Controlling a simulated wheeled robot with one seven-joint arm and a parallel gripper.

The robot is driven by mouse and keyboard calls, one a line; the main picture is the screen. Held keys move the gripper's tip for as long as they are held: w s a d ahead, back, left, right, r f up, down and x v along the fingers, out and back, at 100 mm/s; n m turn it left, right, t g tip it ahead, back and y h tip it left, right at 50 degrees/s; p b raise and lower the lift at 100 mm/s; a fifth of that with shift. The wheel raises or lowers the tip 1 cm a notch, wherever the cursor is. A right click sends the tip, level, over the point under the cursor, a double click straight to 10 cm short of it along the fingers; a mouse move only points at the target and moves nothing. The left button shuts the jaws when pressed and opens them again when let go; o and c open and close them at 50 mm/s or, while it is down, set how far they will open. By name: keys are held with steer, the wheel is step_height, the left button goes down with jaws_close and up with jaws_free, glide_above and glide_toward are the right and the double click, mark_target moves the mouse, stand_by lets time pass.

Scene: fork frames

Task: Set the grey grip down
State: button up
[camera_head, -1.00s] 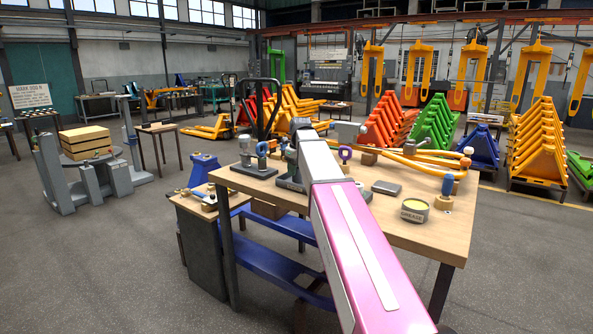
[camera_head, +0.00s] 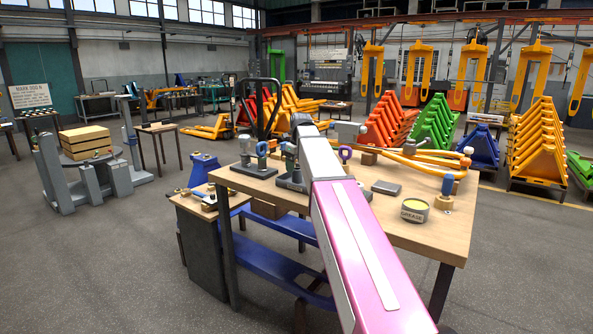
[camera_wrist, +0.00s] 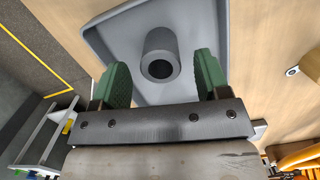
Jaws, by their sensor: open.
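In the wrist view a grey hollow cylinder (camera_wrist: 160,58), which I take for the grey grip, stands on a grey tray-like plate (camera_wrist: 105,32) with a raised rim. My gripper (camera_wrist: 160,70) has two green fingers, spread apart on either side of the cylinder. A gap shows between each finger and the cylinder, so it is not held. In the head view my arm hides much of this spot; part of the grey plate (camera_head: 290,184) shows on the wooden workbench (camera_head: 400,236).
A blue-grey clamp-like piece (camera_head: 262,157) stands left.

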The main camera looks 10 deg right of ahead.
mark_target(299, 183)
step_height(299, 183, up, 10)
steer(key=s, duration=0.1)
steer(key=shift+d, duration=0.4)
steer(key=shift+r, duration=0.1)
